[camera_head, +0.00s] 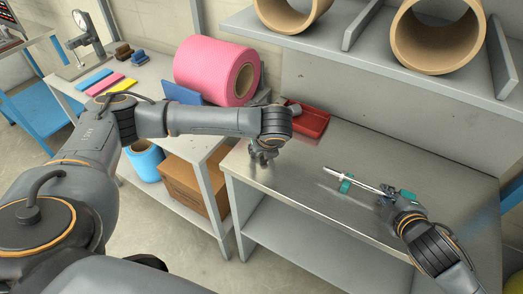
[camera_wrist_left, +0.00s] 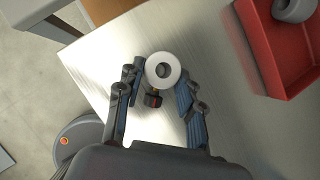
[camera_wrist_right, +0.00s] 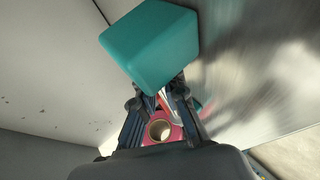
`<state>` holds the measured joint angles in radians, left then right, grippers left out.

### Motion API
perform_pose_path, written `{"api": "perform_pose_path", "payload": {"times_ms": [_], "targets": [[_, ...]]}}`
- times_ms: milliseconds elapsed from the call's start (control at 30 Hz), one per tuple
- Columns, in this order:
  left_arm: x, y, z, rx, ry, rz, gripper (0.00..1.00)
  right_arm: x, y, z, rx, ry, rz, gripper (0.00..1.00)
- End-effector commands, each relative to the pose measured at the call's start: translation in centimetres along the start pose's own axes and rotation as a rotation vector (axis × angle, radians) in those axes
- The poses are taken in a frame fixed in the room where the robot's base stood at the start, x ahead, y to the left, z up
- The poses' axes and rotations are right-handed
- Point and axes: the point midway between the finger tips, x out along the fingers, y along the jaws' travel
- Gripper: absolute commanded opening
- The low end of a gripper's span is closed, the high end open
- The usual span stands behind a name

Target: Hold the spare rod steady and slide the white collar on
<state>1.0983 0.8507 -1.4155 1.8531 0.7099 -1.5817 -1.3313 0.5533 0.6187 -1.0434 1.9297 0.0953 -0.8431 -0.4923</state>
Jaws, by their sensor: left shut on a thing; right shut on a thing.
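The white collar (camera_wrist_left: 150,71) is a thick white ring between the fingertips of my left gripper (camera_wrist_left: 161,80), which is shut on it. Its hole faces the left wrist camera. In the head view my left gripper (camera_head: 263,156) is over the left part of the metal bench, and the collar is hard to make out. The spare rod (camera_head: 362,184) is thin and pale, at the bench's right side. My right gripper (camera_head: 386,194) is shut on its right part. A teal block (camera_head: 346,184) is at the rod's left part. The rod and collar are apart.
A red tray (camera_head: 318,128) with a grey ring (camera_wrist_left: 294,9) stands behind my left gripper. Another teal block (camera_head: 408,196) is beside my right gripper; a large one (camera_wrist_right: 152,45) fills the right wrist view's top. The bench between the grippers is clear. A shelf (camera_head: 390,72) overhangs behind.

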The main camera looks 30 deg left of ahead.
Motion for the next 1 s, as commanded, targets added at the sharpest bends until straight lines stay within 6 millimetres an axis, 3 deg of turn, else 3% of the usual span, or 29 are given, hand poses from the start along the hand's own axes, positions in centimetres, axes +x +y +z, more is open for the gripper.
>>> {"api": "perform_pose_path", "payload": {"times_ms": [1000], "targets": [[-4.2, 0.0, 2.4, -0.001, 0.0, -0.001, 0.0, 0.0, 0.1, 0.0, 0.0, 0.001, 0.003, 0.0]]}}
